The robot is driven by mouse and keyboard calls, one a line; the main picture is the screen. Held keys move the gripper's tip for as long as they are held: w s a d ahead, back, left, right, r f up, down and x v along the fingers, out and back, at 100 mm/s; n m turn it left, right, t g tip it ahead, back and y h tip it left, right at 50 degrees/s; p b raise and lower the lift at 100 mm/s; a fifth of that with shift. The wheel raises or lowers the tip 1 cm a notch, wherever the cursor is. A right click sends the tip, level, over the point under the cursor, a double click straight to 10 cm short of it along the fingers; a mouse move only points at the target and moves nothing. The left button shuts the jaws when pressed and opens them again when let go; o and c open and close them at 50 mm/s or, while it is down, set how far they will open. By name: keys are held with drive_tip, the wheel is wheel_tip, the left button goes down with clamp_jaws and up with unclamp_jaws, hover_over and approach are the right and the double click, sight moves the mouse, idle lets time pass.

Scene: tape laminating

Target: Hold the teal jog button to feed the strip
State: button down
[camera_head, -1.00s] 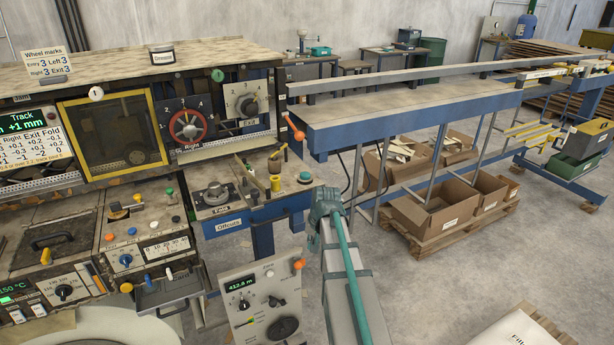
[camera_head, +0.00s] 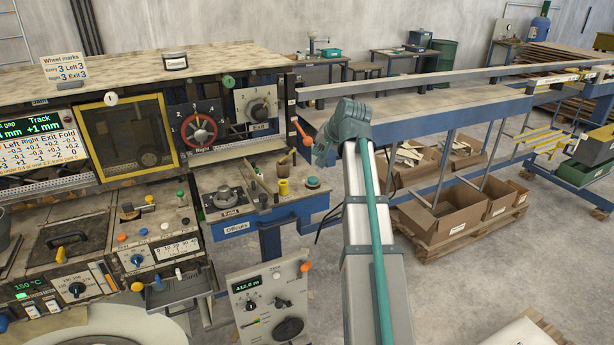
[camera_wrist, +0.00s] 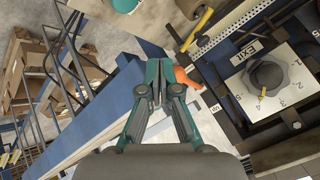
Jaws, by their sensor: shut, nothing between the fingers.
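The teal jog button (camera_head: 313,183) is a round cap on the small bench at the right end of the machine. A teal round piece, probably the same button, shows cut off at the top edge of the wrist view (camera_wrist: 125,4). My gripper (camera_head: 321,156) is in the air above and to the right of the button in the head view, apart from it. The wrist view shows my gripper (camera_wrist: 153,68) with its fingers together and empty. An orange-tipped lever (camera_head: 302,132) is close to the gripper; its orange end (camera_wrist: 187,77) appears beside the right finger.
The Exit dial (camera_wrist: 268,76) is right of the gripper in the wrist view. A yellow post (camera_head: 283,186) and a grey round fixture (camera_head: 222,196) stand on the button's bench. The blue-edged long table (camera_head: 430,120) runs behind my arm. Cardboard boxes (camera_head: 445,215) sit on a pallet.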

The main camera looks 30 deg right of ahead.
drive_tip(key=shift+w+a+r, duration=0.2)
drive_tip(key=shift+a+r, duration=0.05)
drive_tip(key=shift+r, duration=0.3)
drive_tip(key=shift+w+a+r, duration=0.2)
drive_tip(key=shift+r, duration=0.3)
drive_tip(key=shift+f, duration=0.15)
drive_tip(key=b, duration=0.4)
hover_over(314, 179)
drive_tip(key=f, duration=0.6)
drive_tip(key=shift+s+f, duration=0.2)
drive_tip(key=shift+f, duration=0.2)
drive_tip(key=shift+f+b, duration=0.3)
drive_tip(key=shift+f, duration=0.55)
drive_tip(key=shift+f, duration=0.1)
drive_tip(key=shift+f, duration=0.35)
